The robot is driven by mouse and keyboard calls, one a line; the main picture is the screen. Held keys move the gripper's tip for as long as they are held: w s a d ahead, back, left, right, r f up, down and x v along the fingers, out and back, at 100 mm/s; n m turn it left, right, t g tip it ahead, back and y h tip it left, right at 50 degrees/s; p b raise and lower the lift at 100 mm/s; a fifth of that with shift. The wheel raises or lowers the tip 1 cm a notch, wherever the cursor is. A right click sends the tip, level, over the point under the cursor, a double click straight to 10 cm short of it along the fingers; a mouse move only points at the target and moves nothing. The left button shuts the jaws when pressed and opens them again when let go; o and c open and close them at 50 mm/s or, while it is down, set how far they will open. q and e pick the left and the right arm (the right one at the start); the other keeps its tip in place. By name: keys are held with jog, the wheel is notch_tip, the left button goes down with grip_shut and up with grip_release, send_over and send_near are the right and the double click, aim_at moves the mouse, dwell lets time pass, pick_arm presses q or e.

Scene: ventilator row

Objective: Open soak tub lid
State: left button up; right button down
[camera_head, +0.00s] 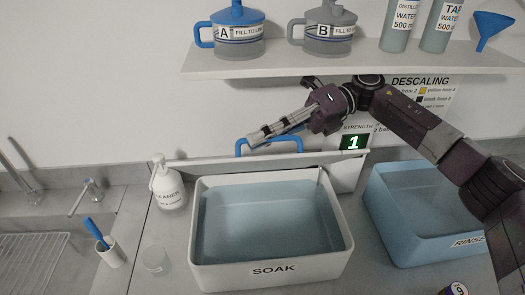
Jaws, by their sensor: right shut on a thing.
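The white soak tub (272,270), labelled SOAK, stands on the counter and holds clear bluish liquid. Its white lid (225,161) is raised at the back of the tub, seen nearly edge-on, and the tub's opening is uncovered. A blue handle (297,138) stands on the lid's far side. My right gripper (256,138) reaches in from the right and is shut on this handle, its fingertips overlapping the handle's left part. The exact grip contact is small in the picture. My left gripper is not in view.
A blue rinse tub (466,245) stands to the right, under my right arm. A cleaner bottle (167,182) and a small clear cup (155,260) stand left of the soak tub. A shelf (340,66) with jugs A and B hangs above. A green display (353,142) shows 1.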

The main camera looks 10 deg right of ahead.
jog(key=shift+w, duration=0.1)
jog(key=c, duration=2)
grip_release()
jog(key=shift+c, duration=0.2)
